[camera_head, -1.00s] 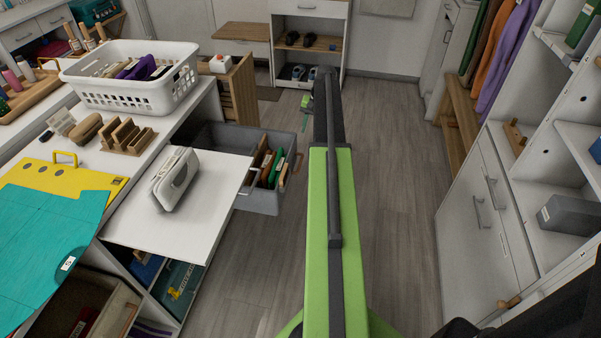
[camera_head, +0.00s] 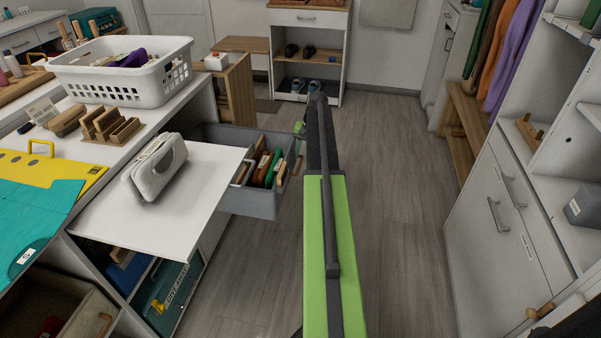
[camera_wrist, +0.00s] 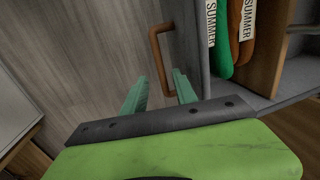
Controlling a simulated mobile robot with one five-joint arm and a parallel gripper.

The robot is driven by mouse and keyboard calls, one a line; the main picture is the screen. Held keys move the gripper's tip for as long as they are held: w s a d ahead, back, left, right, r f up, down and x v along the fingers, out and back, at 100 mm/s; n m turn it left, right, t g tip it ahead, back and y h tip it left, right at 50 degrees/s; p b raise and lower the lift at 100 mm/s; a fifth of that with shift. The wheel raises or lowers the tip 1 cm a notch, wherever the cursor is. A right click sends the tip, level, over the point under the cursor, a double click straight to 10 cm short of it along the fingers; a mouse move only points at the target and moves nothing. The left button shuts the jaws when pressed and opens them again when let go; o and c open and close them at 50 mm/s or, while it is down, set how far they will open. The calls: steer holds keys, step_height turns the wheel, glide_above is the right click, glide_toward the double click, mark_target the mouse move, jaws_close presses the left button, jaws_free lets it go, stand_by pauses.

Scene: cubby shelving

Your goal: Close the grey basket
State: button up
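The grey basket (camera_head: 252,200) is pulled out of the white cabinet beside the counter and holds several upright items. A brown handle (camera_head: 282,174) is on its front. In the wrist view the handle (camera_wrist: 157,50) stands out from the basket's grey side (camera_wrist: 197,48). My gripper (camera_wrist: 160,76) is open, its two green fingers apart, with the handle showing between and beyond them. I cannot tell whether they touch it. In the head view my gripper (camera_head: 298,136) is small and partly hidden by my arm, near the basket's far right corner.
A white pull-out board (camera_head: 200,205) with a white case (camera_head: 155,168) stands left of the basket. A white laundry basket (camera_head: 125,78) is on the counter. White cabinets (camera_head: 500,215) line the right side. The wooden floor (camera_head: 385,150) between is clear.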

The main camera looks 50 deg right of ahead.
mark_target(301, 164)
steer(key=f, duration=0.1)
steer(key=f+b, duration=0.2)
steer(key=shift+w+a+f, duration=0.2)
steer(key=shift+w, duration=0.1)
steer(key=shift+r, duration=0.1)
jaws_close()
steer(key=shift+s, duration=0.15)
stand_by(0.8)
